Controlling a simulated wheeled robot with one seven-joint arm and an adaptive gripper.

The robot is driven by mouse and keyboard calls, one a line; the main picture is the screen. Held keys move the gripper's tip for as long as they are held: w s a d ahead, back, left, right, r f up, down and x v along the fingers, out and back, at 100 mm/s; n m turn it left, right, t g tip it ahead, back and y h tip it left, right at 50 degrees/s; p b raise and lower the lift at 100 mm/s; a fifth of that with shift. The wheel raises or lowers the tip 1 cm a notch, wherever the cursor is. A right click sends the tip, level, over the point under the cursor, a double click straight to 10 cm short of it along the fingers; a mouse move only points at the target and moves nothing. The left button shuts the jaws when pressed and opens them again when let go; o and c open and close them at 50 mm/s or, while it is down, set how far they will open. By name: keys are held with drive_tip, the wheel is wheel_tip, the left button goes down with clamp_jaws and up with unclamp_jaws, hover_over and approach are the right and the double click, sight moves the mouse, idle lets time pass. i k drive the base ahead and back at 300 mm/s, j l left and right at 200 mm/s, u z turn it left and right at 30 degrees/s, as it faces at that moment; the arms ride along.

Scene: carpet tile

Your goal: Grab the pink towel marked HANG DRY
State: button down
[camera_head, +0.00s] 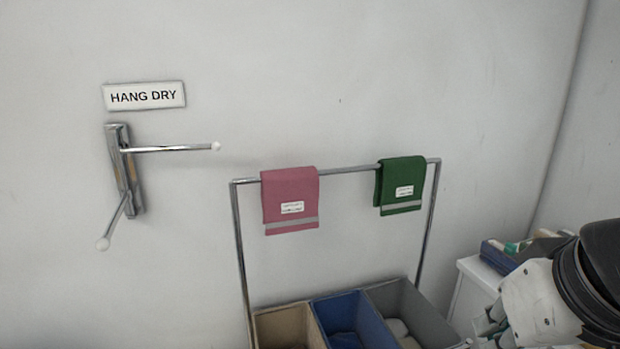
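A pink towel (289,185) hangs folded over the left part of a metal rail (345,171). It has a grey stripe near its lower edge and a small white label whose print is too small to read. A green towel (403,182) with a similar label hangs at the right end of the rail. My arm shows at the lower right, far to the right of the pink towel and apart from it. What may be my gripper (490,330) is partly cut off by the bottom edge, so its fingers cannot be made out.
A HANG DRY sign (144,96) is on the wall above a chrome two-armed rack (126,168). Below the rail stand tan (283,310), blue (345,297) and grey (385,285) bins. A white cabinet (472,287) with a blue tray (497,258) stands right.

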sight(289, 196)
drive_tip(key=k+j+u, duration=0.1)
drive_tip(key=u, duration=0.25)
drive_tip(key=k+j+u, duration=0.2)
drive_tip(key=u, duration=0.2)
drive_tip(key=k+j+u, duration=0.1)
drive_tip(key=u, duration=0.25)
drive_tip(key=j, duration=0.1)
